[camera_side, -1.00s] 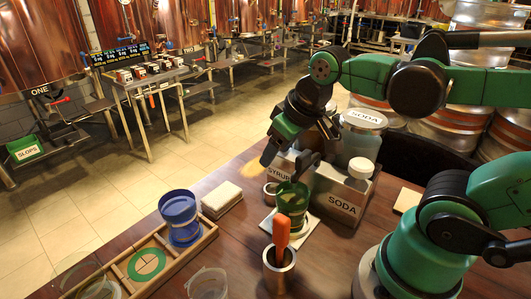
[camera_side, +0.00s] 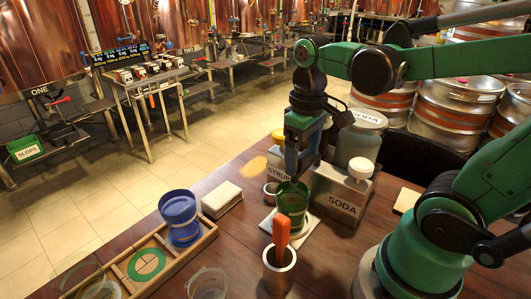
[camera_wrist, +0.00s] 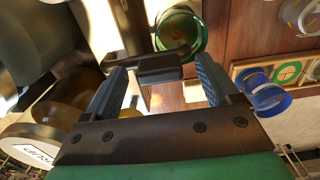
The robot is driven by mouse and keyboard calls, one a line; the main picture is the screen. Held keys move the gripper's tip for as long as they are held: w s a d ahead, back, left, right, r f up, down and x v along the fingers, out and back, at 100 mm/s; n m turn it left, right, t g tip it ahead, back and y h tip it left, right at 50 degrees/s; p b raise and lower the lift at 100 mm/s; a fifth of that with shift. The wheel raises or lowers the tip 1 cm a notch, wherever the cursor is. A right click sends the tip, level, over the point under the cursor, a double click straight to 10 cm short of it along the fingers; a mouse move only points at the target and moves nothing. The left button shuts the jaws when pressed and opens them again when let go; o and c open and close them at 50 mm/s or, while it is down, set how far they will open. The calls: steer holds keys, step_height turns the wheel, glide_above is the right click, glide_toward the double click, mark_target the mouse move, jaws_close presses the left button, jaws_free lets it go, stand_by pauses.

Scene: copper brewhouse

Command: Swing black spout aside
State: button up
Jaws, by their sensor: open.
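The black spout (camera_wrist: 160,68) shows in the wrist view as a dark block between my fingers, with a thin arm reaching over the green cup's edge. My gripper (camera_wrist: 162,78) is open, one finger on each side of the spout; I cannot tell whether either touches it. In the side view my gripper (camera_side: 293,172) points down just above the green cup (camera_side: 292,203) and mostly hides the spout. The green cup also shows in the wrist view (camera_wrist: 196,38).
A metal cup (camera_side: 279,272) with an orange-handled tool stands in front of the green cup. A blue cup (camera_side: 180,212) stands on a wooden tray (camera_side: 205,240) to the left, beside a stack of pale pads (camera_side: 222,199).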

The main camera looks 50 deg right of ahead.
jaws_close()
steer(key=shift+w, duration=0.1)
stand_by(0.4)
steer(key=shift+w+d+m, duration=0.45)
steer(key=shift+w+m, duration=0.3)
steer(key=shift+m, duration=1.1)
steer(key=shift+w+d+m, duration=0.4)
steer(key=shift+w+m, duration=0.35)
steer(key=shift+m, duration=1.05)
steer(key=shift+w+d+m, duration=0.45)
steer(key=shift+w+m, duration=0.3)
steer(key=shift+m, duration=1.1)
steer(key=shift+d, duration=0.1)
